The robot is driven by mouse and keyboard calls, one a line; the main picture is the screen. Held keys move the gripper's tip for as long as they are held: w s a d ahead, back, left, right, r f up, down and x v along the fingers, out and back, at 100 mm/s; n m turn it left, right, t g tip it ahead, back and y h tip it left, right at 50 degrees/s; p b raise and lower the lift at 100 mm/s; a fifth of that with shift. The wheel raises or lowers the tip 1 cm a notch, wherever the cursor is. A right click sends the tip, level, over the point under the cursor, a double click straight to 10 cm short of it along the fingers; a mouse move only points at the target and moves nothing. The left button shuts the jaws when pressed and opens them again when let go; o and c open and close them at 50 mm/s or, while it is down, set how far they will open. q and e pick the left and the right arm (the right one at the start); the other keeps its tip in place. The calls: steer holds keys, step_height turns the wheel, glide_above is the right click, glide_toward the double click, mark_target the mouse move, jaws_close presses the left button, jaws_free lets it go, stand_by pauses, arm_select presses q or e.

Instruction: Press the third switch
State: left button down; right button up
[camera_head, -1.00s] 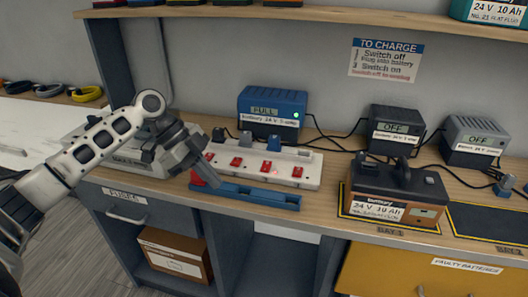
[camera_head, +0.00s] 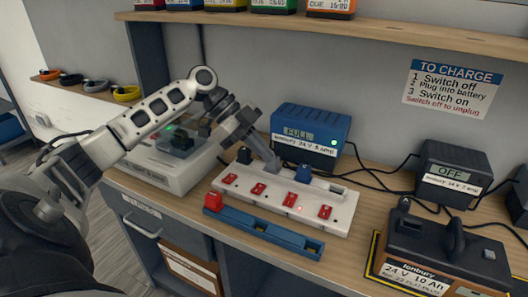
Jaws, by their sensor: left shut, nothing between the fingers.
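A white power strip (camera_head: 340,222) lies on the wooden bench, with several red switches in a row along its front half. The third switch from the left (camera_head: 290,199) has a small lit red dot near it. The first (camera_head: 230,178), second (camera_head: 258,188) and fourth (camera_head: 325,211) switches are also uncovered. My left gripper (camera_head: 273,165) is shut and empty. Its tips point down over the back part of the strip, behind the second and third switches and left of a blue plug (camera_head: 303,173). I cannot tell whether they touch the strip. My right gripper is not in view.
A blue tray (camera_head: 262,228) with a red block (camera_head: 213,201) lies in front of the strip. Behind stands a blue charger (camera_head: 312,134) reading FULL. A black charger (camera_head: 453,174) reading OFF and a battery (camera_head: 440,255) are at right. A shelf (camera_head: 400,35) runs above.

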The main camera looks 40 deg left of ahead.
arm_select(q)
glide_above(292, 202)
steer(key=a, duration=0.2)
steer(key=f, duration=0.5)
steer(key=shift+w+a+f+p, duration=0.1)
steer(key=shift+w+a+p, duration=0.1)
steer(key=shift+p, duration=0.15)
steer(key=shift+w+a+f, duration=0.1)
steer(key=shift+a+f, duration=0.1)
steer(key=shift+f, duration=1.75)
steer(key=shift+w+f, duration=0.1)
steer(key=shift+f, duration=0.15)
steer(key=shift+b, duration=0.3)
steer(key=shift+s+d+p, duration=0.15)
steer(key=shift+s+p, duration=0.55)
steer(key=shift+s, duration=0.15)
